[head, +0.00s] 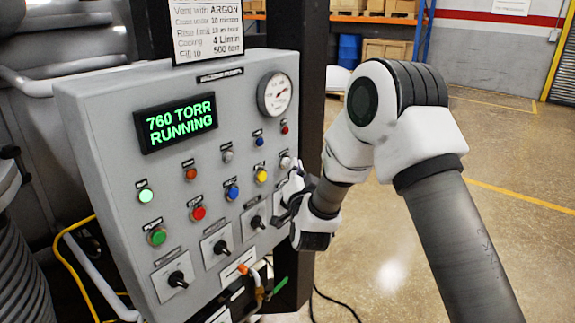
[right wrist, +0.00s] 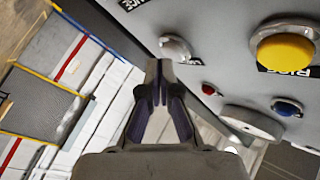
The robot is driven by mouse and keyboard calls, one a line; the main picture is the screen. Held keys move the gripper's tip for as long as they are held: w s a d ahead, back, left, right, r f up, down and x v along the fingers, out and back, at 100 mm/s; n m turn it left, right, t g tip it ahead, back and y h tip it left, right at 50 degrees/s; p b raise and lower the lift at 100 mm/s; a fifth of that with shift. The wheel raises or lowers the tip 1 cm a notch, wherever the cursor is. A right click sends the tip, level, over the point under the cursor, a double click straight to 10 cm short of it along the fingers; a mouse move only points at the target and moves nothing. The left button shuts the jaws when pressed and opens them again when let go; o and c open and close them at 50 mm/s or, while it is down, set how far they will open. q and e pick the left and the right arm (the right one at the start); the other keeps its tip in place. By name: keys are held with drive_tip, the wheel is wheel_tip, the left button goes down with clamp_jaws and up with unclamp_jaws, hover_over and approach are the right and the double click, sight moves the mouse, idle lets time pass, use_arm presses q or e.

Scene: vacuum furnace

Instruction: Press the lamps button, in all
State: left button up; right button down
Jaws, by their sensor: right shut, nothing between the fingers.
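The grey control panel (head: 110,190) carries several buttons and knobs. Their small labels are too blurred to read, so I cannot tell by label which is the lamps button. A pale grey-white button (head: 286,162) sits at the right end of the row, right of a yellow button (head: 261,175). My right gripper (head: 296,173) is shut and empty at the panel's right edge, close to that pale button. In the right wrist view the shut fingertips (right wrist: 158,70) appear just beside the pale button (right wrist: 175,46); contact is not clear. My left gripper is out of view.
The green display (head: 177,122) reads 760 TORR RUNNING. A round gauge (head: 275,94) is at the panel's upper right. Blue (head: 258,141) and red (head: 284,128) indicators lie above the pale button. Dark switches (head: 221,247) line the panel's lower part. Open floor lies to the right.

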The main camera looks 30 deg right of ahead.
drive_tip(key=shift+w+a, duration=0.1)
drive_tip(key=shift+w, duration=0.25)
idle(0.7)
idle(0.4)
drive_tip(key=shift+s+d+b, duration=0.3)
drive_tip(key=shift+s+b, duration=0.1)
drive_tip(key=shift+s, duration=0.3)
drive_tip(key=s, duration=0.1)
drive_tip(key=s+d, duration=0.1)
drive_tip(key=s, duration=0.1)
drive_tip(key=s+d, duration=0.1)
drive_tip(key=shift+s+b, duration=0.3)
drive_tip(key=shift+s, duration=0.05)
idle(0.4)
